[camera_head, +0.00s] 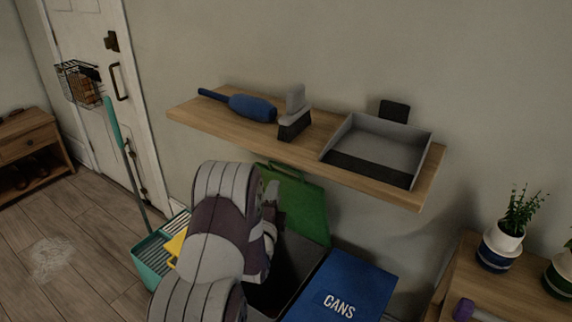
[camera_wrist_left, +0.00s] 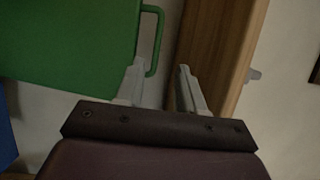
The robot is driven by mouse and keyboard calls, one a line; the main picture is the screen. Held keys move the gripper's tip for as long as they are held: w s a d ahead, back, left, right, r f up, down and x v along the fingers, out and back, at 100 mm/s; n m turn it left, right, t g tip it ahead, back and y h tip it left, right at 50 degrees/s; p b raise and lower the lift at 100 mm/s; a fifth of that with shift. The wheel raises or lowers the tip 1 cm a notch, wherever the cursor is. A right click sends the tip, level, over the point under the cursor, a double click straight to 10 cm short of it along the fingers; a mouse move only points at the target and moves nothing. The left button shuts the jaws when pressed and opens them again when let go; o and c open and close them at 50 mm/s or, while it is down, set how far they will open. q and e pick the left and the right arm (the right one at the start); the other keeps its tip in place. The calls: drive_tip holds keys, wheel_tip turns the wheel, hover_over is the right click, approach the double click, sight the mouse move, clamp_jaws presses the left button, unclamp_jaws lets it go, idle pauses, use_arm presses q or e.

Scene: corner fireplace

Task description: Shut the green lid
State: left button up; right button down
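The green lid (camera_head: 304,209) stands raised against the wall behind an open dark bin (camera_head: 285,272), below the wall shelf. Its green loop handle (camera_head: 283,169) is at the top edge. In the left wrist view the lid (camera_wrist_left: 65,40) fills the upper left, and its handle (camera_wrist_left: 158,42) lies just beyond my left gripper (camera_wrist_left: 160,82). The left gripper's two fingers are apart with nothing between them; I cannot tell whether one touches the handle. In the head view my left arm hides part of the bin, and the gripper (camera_head: 273,192) is in front of the lid. My right gripper is not in view.
A wooden shelf (camera_head: 295,152) juts out close above the lid, holding a blue duster (camera_head: 250,107), a brush (camera_head: 294,112) and a dustpan (camera_head: 372,150). A shut blue CANS lid (camera_head: 345,288) is to the right. A teal mop bucket (camera_head: 150,262) stands left.

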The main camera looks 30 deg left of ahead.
sight(284, 167)
use_arm(q)
drive_tip(key=x, duration=1.1)
drive_tip(key=shift+w+f, duration=0.15)
drive_tip(key=shift+w, duration=0.3)
drive_tip(key=shift+c, duration=0.3)
clamp_jaws()
